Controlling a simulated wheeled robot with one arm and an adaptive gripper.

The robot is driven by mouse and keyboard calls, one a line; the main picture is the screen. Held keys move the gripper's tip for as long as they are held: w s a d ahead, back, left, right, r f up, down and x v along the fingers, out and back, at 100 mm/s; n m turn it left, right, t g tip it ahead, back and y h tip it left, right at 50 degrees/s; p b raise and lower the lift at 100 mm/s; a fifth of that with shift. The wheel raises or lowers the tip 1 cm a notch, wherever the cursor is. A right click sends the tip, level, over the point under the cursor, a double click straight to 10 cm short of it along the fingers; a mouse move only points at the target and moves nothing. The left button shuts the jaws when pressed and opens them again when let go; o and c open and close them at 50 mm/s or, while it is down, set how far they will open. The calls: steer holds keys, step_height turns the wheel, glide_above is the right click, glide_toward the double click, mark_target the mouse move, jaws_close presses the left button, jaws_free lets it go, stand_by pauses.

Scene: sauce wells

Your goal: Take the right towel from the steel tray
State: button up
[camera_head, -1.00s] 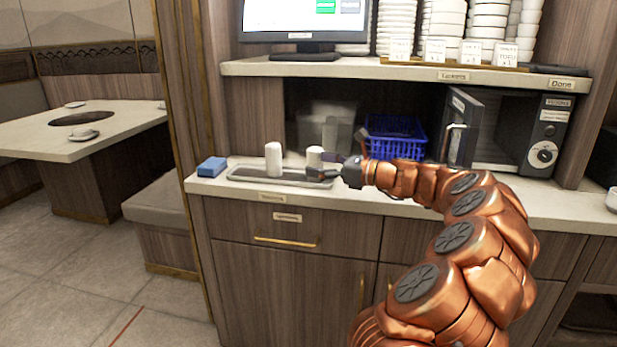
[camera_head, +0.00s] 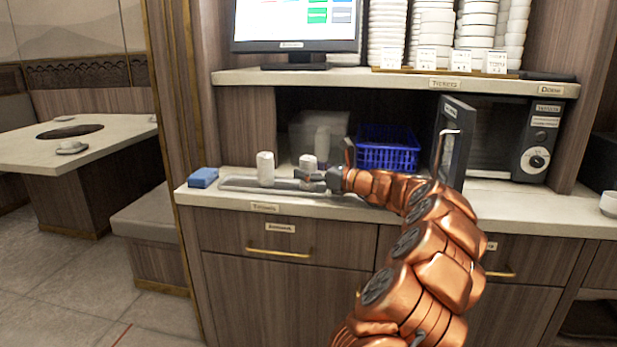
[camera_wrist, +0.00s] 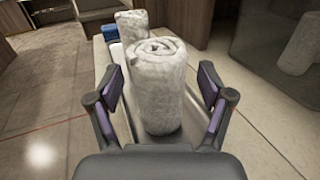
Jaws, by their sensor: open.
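The right towel (camera_head: 308,162) is a white roll standing upright on the steel tray (camera_head: 236,184). The left towel (camera_head: 265,169) is a similar upright roll further left on the tray. My gripper (camera_head: 312,180) is at the right towel, with its fingers low over the tray. In the wrist view my gripper (camera_wrist: 163,95) is open, with one finger on each side of the right towel (camera_wrist: 158,88) and gaps between. The left towel (camera_wrist: 132,26) stands behind it there. The right towel's lower part is partly hidden by the gripper in the head view.
A blue block (camera_head: 203,178) lies left of the tray. A blue basket (camera_head: 388,152) and a microwave with its door (camera_head: 452,145) open stand behind and right of my arm. A shelf (camera_head: 400,82) overhangs the counter.

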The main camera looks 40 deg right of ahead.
steer(key=shift+c, duration=0.4)
steer(key=c, duration=1.2)
steer(key=shift+r, duration=0.2)
